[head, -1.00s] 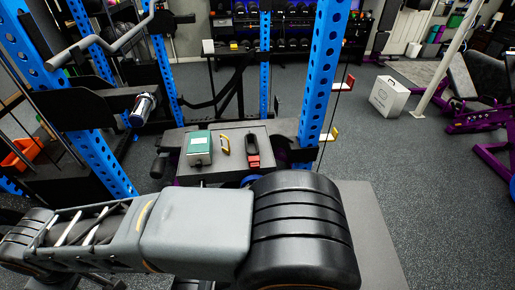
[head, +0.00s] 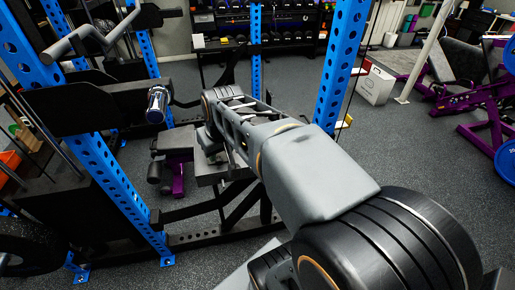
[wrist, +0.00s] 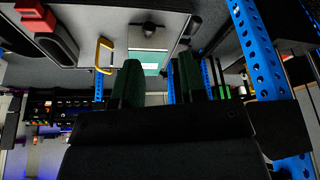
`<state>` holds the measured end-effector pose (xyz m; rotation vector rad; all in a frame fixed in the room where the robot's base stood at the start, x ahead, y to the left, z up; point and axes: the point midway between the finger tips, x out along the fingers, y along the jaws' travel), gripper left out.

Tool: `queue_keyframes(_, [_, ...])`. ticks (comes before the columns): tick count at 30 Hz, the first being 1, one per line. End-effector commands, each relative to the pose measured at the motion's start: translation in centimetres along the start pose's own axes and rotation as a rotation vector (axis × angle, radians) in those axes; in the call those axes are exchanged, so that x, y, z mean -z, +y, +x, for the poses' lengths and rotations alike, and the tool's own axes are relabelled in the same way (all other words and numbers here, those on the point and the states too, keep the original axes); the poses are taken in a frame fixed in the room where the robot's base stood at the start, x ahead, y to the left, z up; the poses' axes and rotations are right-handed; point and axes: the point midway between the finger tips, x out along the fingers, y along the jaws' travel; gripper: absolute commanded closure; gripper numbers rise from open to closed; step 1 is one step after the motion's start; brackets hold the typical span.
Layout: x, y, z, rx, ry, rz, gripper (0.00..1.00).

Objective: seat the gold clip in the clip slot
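The gold clip (wrist: 104,55) shows in the wrist view as a yellow loop on a grey surface, left of my gripper's fingers. My gripper (wrist: 158,75) is open, its two dark green-edged fingers apart with nothing held between them. A pale box with a teal patch (wrist: 150,62) lies beyond the gap between the fingers. In the head view my arm hides the clip and my gripper. I cannot make out the clip slot.
A black and red object (wrist: 48,30) lies left of the clip. Blue rack posts (head: 340,65) stand close on both sides of my arm. A purple-legged bench (head: 178,178) is partly hidden behind it. A white box (head: 376,84) stands on the floor at right.

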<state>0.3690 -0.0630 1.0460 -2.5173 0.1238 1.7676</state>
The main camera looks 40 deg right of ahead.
Motion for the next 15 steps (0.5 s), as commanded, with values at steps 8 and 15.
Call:
queue_keyframes(8, [4.9,11.5,3.1,-0.049,0.035,0.119,0.62])
queue_keyframes(15, [5.7,15.0,5.8,-0.059,0.043,0.140,0.62])
